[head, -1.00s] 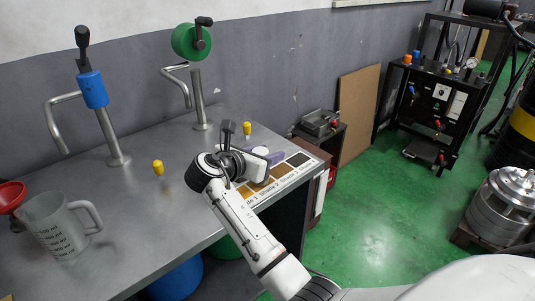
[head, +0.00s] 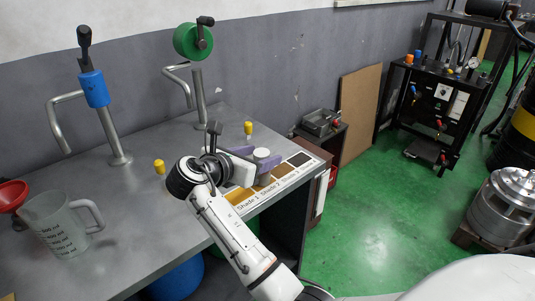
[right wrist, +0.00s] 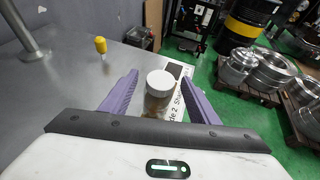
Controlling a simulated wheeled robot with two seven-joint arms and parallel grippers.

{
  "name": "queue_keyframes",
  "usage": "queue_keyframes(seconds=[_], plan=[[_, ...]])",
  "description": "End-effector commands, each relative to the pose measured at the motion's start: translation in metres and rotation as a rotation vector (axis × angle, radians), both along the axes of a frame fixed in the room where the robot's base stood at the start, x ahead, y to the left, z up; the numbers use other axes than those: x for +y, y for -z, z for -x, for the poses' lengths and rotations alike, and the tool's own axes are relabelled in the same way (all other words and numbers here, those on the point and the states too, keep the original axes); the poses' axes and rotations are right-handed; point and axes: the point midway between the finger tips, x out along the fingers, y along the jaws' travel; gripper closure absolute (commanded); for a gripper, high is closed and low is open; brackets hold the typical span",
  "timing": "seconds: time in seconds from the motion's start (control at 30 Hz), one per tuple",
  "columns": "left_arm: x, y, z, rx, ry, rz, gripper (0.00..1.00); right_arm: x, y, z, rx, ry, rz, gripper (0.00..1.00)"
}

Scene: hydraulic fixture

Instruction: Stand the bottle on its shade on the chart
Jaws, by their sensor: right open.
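The bottle (head: 262,166) is small and clear with a white cap and brownish contents. It is upright at the second patch from the left of the chart (head: 246,205); the patch beneath is mostly hidden. In the right wrist view the bottle (right wrist: 158,103) is between the purple fingers, with gaps on both sides, and "de 2" shows beside it. The chart is a white strip with brown patches, darker to the right, along the bench's front edge. My right gripper (head: 257,160) is open around the bottle, apart from it. My left gripper is out of view.
The metal bench (head: 110,235) carries two tap posts, one blue (head: 95,89) and one green (head: 190,42), two yellow-topped pegs (head: 159,167), a measuring jug (head: 57,224) and a red funnel (head: 11,196).

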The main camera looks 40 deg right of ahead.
Motion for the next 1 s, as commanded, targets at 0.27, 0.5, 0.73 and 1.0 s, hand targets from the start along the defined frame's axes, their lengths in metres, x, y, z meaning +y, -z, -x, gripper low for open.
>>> queue_keyframes(seconds=[0.27,0.5,0.73,1.0], plan=[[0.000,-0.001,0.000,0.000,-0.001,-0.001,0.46,0.049,-0.021,0.018,0.000,-0.001,-0.001,0.45],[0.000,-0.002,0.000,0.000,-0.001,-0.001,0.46,0.064,-0.028,0.024,-0.001,0.001,0.000,0.45],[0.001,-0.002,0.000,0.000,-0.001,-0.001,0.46,0.064,-0.029,0.024,0.000,0.001,0.000,0.45],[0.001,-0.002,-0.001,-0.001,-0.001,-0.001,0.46,0.064,-0.028,0.024,0.000,0.001,0.000,0.45]])
